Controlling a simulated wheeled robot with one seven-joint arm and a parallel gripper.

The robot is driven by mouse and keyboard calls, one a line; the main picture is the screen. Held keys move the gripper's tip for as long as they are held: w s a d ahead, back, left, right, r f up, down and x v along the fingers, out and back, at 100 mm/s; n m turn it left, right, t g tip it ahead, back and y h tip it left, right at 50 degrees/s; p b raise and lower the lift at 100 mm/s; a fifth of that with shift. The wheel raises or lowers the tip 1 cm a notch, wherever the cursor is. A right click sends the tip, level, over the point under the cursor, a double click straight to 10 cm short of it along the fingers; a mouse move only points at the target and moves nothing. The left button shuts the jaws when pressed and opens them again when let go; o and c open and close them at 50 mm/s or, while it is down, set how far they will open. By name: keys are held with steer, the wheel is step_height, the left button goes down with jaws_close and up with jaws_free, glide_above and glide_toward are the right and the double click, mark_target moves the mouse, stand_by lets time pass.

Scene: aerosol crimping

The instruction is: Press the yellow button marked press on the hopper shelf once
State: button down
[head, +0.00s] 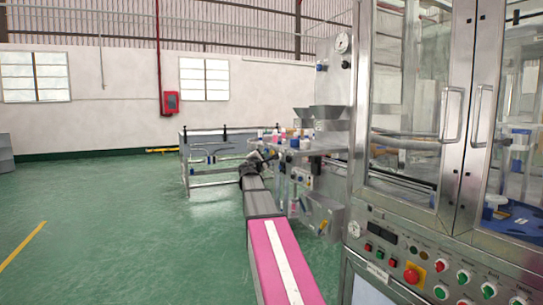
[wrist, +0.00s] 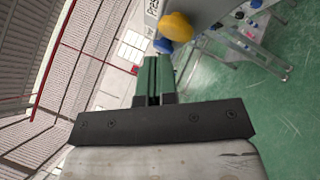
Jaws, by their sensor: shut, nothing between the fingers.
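The yellow button (wrist: 176,27) is a rounded dome on a grey panel at the top of the wrist view. A label with part of the word "Press" (wrist: 152,8) shows beside it. My gripper (wrist: 152,62) has its two green fingers shut together and empty. The fingertips are below and left of the button in the wrist view, with a visible gap between them. In the head view my gripper is small at the far end of my arm, by the left end of the hopper shelf (head: 318,151). I cannot make out the button there.
A blue knob (wrist: 163,46) sits beside the yellow button, close to my fingertips. A metal hopper (head: 326,114) and several small coloured items stand on the shelf. A metal frame (head: 200,170) stands left of it. A glass-doored machine (head: 415,110) fills the right. Green floor is clear at left.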

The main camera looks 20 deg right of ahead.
steer(key=a, duration=0.5)
steer(key=shift+s, duration=0.1)
stand_by(0.7)
steer(key=s+a+f+m+g+y, duration=0.2)
steer(key=s+f+m+g, duration=0.15)
steer(key=f, duration=0.75)
steer(key=s+a+f+m+g+y, duration=0.25)
steer(key=s+f, duration=0.25)
steer(key=f, duration=0.5)
steer(key=s+a+f+m+g+y, duration=0.1)
steer(key=s+f+m+g, duration=0.2)
steer(key=f, duration=0.8)
steer(key=s+a+f+m+g+y, duration=0.3)
steer(key=s+a+f+y, duration=0.1)
steer(key=s+a+f, duration=0.4)
steer(key=s+a+f+m+g+y, duration=0.2)
steer(key=s+a+f+y, duration=0.3)
steer(key=s+a+f, duration=0.3)
steer(key=s+f+m, duration=0.1)
steer(key=s+f, duration=0.3)
steer(key=s, duration=0.2)
steer(key=shift+s+f+m+g, duration=0.15)
steer(key=shift+f+m+g, duration=0.15)
steer(key=shift+g, duration=0.1)
steer(key=shift+d, duration=0.15)
